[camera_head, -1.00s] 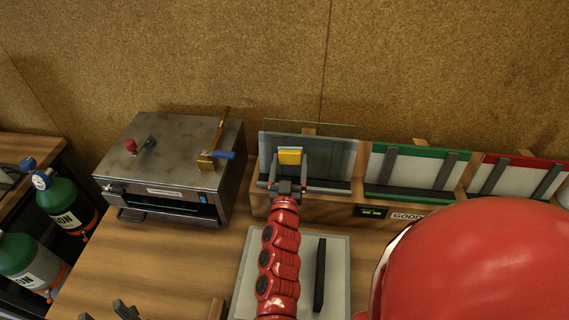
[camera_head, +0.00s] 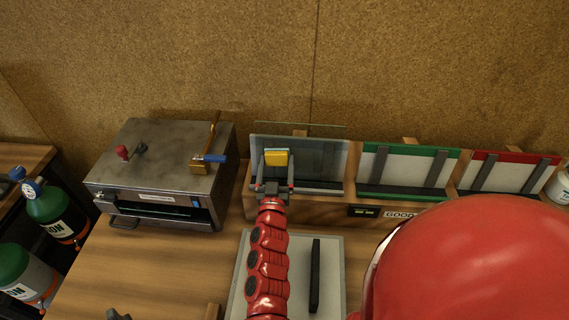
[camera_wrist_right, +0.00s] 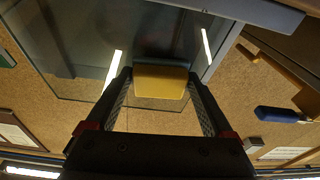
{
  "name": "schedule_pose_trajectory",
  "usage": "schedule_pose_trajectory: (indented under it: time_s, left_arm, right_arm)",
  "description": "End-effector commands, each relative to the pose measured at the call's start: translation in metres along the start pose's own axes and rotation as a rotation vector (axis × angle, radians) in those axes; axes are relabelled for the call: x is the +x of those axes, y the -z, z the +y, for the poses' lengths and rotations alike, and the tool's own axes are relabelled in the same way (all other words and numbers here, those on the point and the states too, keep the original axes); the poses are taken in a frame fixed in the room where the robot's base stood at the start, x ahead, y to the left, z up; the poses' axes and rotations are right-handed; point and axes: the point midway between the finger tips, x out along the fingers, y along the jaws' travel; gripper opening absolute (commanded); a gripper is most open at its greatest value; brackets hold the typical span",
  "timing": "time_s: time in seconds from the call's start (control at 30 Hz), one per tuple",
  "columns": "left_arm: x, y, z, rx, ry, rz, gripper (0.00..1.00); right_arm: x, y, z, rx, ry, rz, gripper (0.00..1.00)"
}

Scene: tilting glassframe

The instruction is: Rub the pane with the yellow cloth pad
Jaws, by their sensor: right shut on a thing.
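The yellow cloth pad (camera_head: 276,157) is in front of the left part of the grey glass pane (camera_head: 322,160), at about mid-height. My right gripper (camera_head: 274,174) is shut on the pad. In the right wrist view, the pad (camera_wrist_right: 160,84) sits between the fingertips, with the pane (camera_wrist_right: 70,40) beyond it. The pad looks close against the glass, but I cannot tell if it touches. Its face toward the pane is hidden. A small dark piece of my left gripper (camera_head: 118,315) shows at the bottom edge; its jaws are mostly out of view.
A green-framed rack (camera_head: 408,167) and a red-framed rack (camera_head: 508,173) stand right. A grey mat with a black bar (camera_head: 315,275) lies in front. Gas cylinders (camera_head: 55,212) stand far left.

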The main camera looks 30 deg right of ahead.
Motion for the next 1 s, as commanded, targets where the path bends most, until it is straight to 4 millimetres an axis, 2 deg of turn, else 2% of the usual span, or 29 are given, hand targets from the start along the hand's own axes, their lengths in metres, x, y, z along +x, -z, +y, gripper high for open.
schedule_pose_trajectory:
  time_s: [0.2,0.3,0.7,1.0]
  left_arm:
    - [0.007,0.001,0.0,0.0,0.0,0.0,0.5]
    - [0.005,0.001,0.0,0.0,0.0,0.0,0.5]
    - [-0.009,-0.002,0.001,0.0,0.0,0.0,0.5]
    - [-0.006,-0.001,0.0,0.0,0.0,0.0,0.5]
  right_arm:
    - [0.001,0.01,0.0,0.0,0.001,0.001,0.34]
    - [0.001,0.009,0.003,-0.001,-0.001,0.003,0.34]
    - [-0.002,0.006,0.038,0.0,-0.004,0.005,0.34]
    - [-0.001,0.008,0.035,0.002,-0.001,0.001,0.34]
